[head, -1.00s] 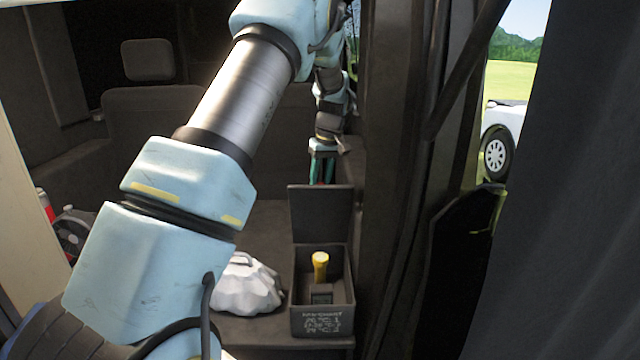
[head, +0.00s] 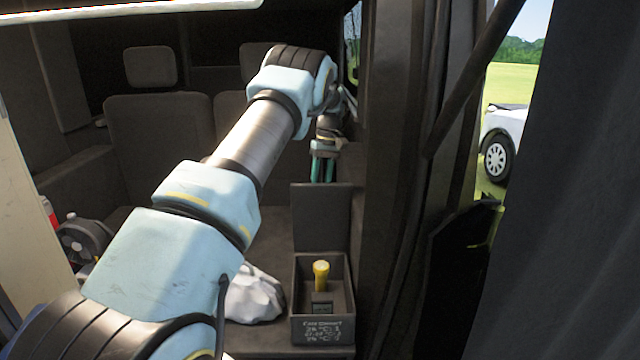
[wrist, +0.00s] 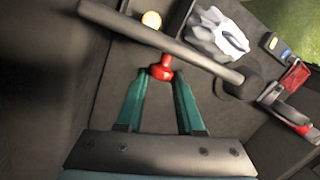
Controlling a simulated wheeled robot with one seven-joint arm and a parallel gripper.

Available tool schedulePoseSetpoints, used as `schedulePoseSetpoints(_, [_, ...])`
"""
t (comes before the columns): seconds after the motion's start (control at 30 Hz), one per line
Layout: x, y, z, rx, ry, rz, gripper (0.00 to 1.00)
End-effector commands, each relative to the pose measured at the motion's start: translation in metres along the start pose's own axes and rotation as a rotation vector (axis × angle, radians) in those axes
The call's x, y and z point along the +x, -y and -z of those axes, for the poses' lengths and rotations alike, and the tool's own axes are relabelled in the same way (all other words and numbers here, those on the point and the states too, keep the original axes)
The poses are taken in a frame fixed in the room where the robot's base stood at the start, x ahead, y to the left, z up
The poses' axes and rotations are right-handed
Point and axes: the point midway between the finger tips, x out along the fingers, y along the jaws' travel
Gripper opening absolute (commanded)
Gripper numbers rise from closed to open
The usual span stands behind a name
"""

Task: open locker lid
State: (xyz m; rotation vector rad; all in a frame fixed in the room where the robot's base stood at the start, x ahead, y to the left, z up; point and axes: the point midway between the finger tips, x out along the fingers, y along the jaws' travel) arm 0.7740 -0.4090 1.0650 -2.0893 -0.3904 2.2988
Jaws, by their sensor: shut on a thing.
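The locker (head: 322,332) is a dark open-topped box with white lettering on its front. Its flat dark lid (head: 321,218) stands upright at the back, and in the wrist view it shows nearly edge-on as a slanting bar (wrist: 185,47). A red knob (wrist: 161,70) sits on the lid's far side. My gripper (head: 323,171) is behind the lid's top edge in the head view, green fingers pointing down, tips hidden. In the wrist view my gripper (wrist: 160,75) has its fingertips on both sides of the red knob, shut on it.
A yellow-topped item (head: 321,272) stands inside the locker. A crumpled white bundle (head: 254,295) lies left of it. A dark pillar (head: 395,150) rises close on the right. Seats (head: 158,145) stand behind. In the wrist view, red-and-grey tools (wrist: 290,105) lie right.

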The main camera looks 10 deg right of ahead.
Motion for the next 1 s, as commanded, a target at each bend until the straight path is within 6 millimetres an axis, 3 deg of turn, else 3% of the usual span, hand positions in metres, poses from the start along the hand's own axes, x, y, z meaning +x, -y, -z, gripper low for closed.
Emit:
schedulePoseSetpoints(0.03, [0.003, -0.010, -0.007, 0.011, 0.012, -0.011, 0.00])
schedulePoseSetpoints(0.27, [0.003, -0.009, -0.007, 0.010, 0.013, -0.011, 0.00])
schedulePoseSetpoints(0.3, [0.003, -0.009, -0.007, 0.010, 0.013, -0.011, 0.39])
schedulePoseSetpoints(0.53, [0.002, -0.007, -0.005, 0.007, 0.009, -0.009, 0.64])
schedulePoseSetpoints(0.87, [-0.001, -0.004, -0.003, 0.003, 0.005, -0.007, 0.67])
schedulePoseSetpoints(1.0, [-0.014, -0.005, -0.002, 0.003, 0.002, -0.009, 0.67])
